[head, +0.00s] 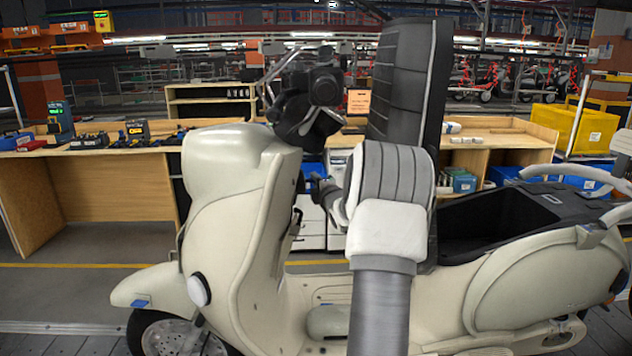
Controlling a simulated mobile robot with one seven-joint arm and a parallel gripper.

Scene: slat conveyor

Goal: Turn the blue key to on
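The cream scooter (225,200) stands side-on with its front to the left. My arm reaches up in front of it and bends left. My gripper (318,184) is a small dark shape just behind the scooter's front shield, below the handlebar (318,90). Its fingers are too small and dark to tell open from shut. I cannot make out the blue key; the area around the gripper tip is dark and partly covered by my wrist. I cannot tell whether the gripper touches anything.
The scooter's seat (405,90) is raised upright just behind my arm, with the open storage bay (500,220) to its right. Workbenches (95,180) stand behind, with a yellow crate (575,128) at the right. The space left of the front shield is clear.

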